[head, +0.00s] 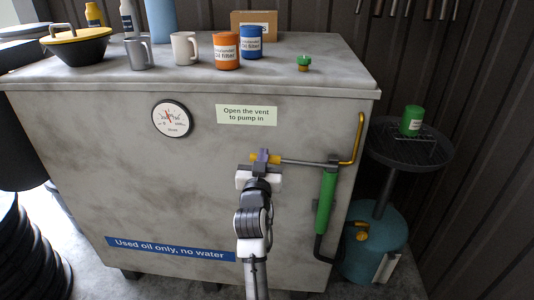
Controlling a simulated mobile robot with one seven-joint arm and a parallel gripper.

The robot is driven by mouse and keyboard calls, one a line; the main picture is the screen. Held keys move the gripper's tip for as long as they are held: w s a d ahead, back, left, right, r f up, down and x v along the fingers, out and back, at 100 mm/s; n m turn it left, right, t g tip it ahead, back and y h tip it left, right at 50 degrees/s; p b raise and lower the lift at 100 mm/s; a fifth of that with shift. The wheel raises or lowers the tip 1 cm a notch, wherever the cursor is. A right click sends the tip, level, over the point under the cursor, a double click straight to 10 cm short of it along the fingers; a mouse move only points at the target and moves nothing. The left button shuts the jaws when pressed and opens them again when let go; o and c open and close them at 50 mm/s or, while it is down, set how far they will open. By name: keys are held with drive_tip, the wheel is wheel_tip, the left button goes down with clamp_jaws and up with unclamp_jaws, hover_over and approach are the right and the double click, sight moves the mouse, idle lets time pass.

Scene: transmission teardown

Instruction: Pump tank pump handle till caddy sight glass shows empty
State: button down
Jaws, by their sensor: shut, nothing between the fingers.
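The tank (150,190) is a large grey box with a green upright pump (325,203) on its front right. The pump handle (305,162) is a thin grey lever sticking out to the left, with a yellow grip at its end. My gripper (264,157) is at that grip and overlaps it in the picture; it is shut with nothing held. Whether it touches the grip cannot be told. The teal caddy (374,240) stands on the floor right of the tank, under a dark round drain pan (385,150). A pale strip (387,268) is on its side; no sight glass level is readable.
A sign (246,115) reads "Open the vent to pump in". A dial gauge (172,118) is left of it. A green cap (304,62) stands on the tank top, with mugs and oil filters further left. A yellow pipe (358,138) runs up beside the pump.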

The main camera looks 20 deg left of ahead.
drive_tip(key=shift+n, duration=0.5)
drive_tip(key=shift+a+f+b, duration=0.15)
drive_tip(key=shift+f+b, duration=1.05)
drive_tip(key=shift+f, duration=1.05)
drive_tip(key=r+p, duration=0.2)
drive_tip(key=r, duration=0.1)
drive_tip(key=r+p, duration=0.2)
drive_tip(key=shift+w+a+r, duration=0.2)
drive_tip(key=shift+w, duration=0.2)
drive_tip(key=b+v, duration=0.3)
drive_tip(key=v, duration=0.7)
drive_tip(key=shift+f+b, duration=0.2)
drive_tip(key=shift+b, duration=0.15)
drive_tip(key=shift+s, duration=0.15)
